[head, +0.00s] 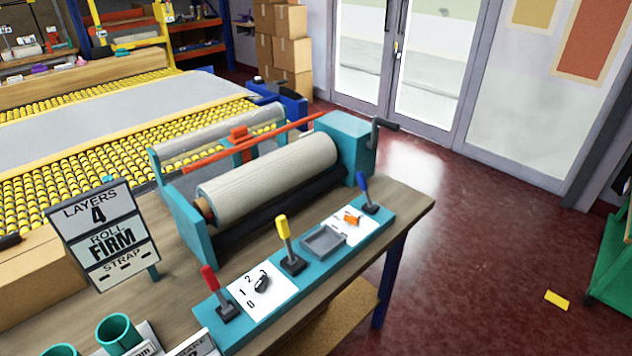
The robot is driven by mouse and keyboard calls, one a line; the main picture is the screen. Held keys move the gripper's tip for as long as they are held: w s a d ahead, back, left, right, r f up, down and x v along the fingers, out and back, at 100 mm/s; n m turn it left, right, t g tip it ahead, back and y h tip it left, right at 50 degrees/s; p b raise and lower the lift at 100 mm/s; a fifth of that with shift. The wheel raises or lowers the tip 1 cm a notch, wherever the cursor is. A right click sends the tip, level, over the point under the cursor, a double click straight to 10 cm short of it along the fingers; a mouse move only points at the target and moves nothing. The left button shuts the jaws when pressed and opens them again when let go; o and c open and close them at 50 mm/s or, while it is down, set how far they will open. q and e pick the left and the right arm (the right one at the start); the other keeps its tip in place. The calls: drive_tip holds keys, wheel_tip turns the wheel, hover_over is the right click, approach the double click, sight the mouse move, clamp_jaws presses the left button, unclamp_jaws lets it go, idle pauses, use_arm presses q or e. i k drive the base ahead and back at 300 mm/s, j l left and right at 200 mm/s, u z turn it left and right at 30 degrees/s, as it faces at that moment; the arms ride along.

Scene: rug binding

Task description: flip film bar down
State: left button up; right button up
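A teal winding machine stands on the wooden bench, with a thick beige roll (270,178) lying across it. A long orange-red bar (285,132), likely the film bar, runs above and behind the beige roll, with a small red block (238,133) near its middle. The bar looks raised above the roll's back edge. A clear, pale roll (190,143), apparently film, lies behind the bar. A dark crank (382,125) sticks out of the teal housing (343,135) at the right end. Neither of my grippers shows in the head view.
A teal control strip at the bench front carries red (209,279), yellow (282,228) and blue (363,184) levers. A sign (104,232) reading layers 4, roll firm, stands left. Teal cups (118,334) stand front left. A yellow roller table (140,115) lies behind. Floor at right is mostly clear.

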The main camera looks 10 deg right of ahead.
sight(361, 180)
drive_tip(key=i+l, duration=0.25)
drive_tip(key=l, duration=0.15)
drive_tip(key=i+l, duration=0.25)
drive_tip(key=l, duration=0.15)
drive_tip(key=i+l, duration=0.5)
drive_tip(key=l, duration=0.25)
drive_tip(key=i+l, duration=0.25)
drive_tip(key=l, duration=0.15)
drive_tip(key=u, duration=0.05)
